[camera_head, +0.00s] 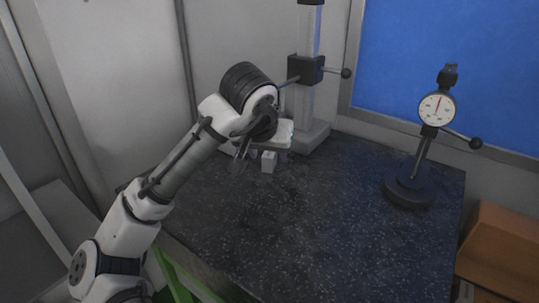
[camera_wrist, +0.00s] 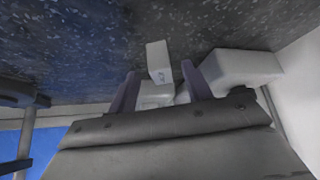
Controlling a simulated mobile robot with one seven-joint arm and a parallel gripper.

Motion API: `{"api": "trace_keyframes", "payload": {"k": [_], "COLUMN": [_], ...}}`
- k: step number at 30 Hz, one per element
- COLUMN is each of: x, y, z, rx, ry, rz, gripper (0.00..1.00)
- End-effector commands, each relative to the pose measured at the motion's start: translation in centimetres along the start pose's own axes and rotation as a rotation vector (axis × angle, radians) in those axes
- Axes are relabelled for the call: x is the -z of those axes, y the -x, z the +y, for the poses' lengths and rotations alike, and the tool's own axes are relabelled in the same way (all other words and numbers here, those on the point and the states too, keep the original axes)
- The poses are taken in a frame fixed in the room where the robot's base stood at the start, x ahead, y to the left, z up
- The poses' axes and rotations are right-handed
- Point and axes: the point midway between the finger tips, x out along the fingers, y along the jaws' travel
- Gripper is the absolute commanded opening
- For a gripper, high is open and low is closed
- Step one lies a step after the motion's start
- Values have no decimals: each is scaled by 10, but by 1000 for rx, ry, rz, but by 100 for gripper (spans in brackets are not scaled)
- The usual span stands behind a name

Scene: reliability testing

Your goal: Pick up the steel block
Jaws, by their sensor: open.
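The steel block (camera_head: 268,161) is a small pale grey block standing on the dark speckled table, just in front of the white base of a stand. In the wrist view the block (camera_wrist: 158,58) shows near the upper middle, with small markings on its lower part. My gripper (camera_head: 242,150) is close to the left of the block in the head view, pointing down. In the wrist view my gripper (camera_wrist: 159,68) has its two dark fingers apart, and the block appears in the gap, toward the fingertips. I cannot tell whether either finger touches it.
A tall column stand (camera_head: 306,90) with a black clamp and knob rises behind the block. Its white base also shows in the wrist view (camera_wrist: 240,67). A dial gauge (camera_head: 437,108) stands at the table's right. The table's (camera_head: 310,230) front and middle are clear. A cardboard box (camera_head: 505,250) sits right.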

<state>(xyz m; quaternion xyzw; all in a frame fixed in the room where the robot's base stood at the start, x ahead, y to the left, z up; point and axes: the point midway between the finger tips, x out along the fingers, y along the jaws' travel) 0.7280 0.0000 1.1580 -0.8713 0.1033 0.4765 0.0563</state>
Motion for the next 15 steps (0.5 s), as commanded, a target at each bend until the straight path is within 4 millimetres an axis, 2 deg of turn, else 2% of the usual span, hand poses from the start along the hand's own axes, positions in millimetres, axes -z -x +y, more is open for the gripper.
{"api": "trace_keyframes", "payload": {"k": [6,13,15], "x": [1,1,1], "y": [-23,-25,-25], "z": [-1,-1,-1], "rx": [1,1,1], "ry": [0,0,0], "rz": [0,1,1], "gripper": [50,50,42]}}
